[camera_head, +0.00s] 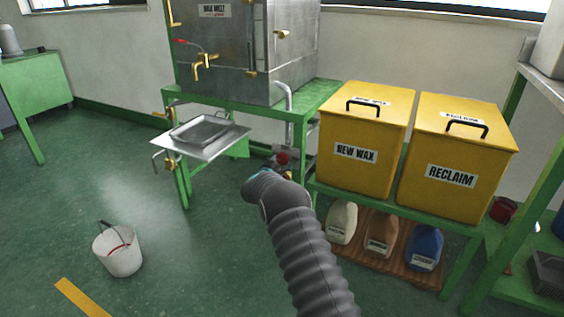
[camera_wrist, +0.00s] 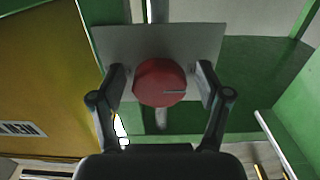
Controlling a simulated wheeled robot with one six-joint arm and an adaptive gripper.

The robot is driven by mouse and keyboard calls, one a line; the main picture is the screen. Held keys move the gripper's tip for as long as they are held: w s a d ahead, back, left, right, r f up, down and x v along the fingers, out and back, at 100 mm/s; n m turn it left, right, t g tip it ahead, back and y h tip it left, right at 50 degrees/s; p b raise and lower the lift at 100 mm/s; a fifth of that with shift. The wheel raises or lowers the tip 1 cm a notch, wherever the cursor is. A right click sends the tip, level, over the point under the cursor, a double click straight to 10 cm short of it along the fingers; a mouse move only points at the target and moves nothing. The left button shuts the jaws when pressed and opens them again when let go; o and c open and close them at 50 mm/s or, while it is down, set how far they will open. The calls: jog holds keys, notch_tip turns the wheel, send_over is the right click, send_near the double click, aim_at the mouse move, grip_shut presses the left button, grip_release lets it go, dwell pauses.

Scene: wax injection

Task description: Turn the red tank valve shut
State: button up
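The red tank valve (camera_wrist: 160,82) is a round red knob with a slot line running to the right from its middle. It sits in front of a grey plate (camera_wrist: 118,42) in the wrist view. My gripper (camera_wrist: 162,84) is open, with one finger on each side of the knob and a small gap showing at each side. In the head view the red valve (camera_head: 283,157) shows low beside the metal pipe (camera_head: 289,105) of the wax melt tank (camera_head: 235,60). My dark arm reaches toward it there and hides the gripper fingers.
Yellow NEW WAX (camera_head: 362,120) and RECLAIM (camera_head: 455,165) bins stand to the right on a green frame. Jugs (camera_head: 425,248) sit under them. A metal tray (camera_head: 203,132) is left of the valve. A white bucket (camera_head: 118,252) stands on open floor at the left.

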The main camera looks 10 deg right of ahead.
jog(key=v, duration=1.2)
jog(key=shift+f, duration=0.1)
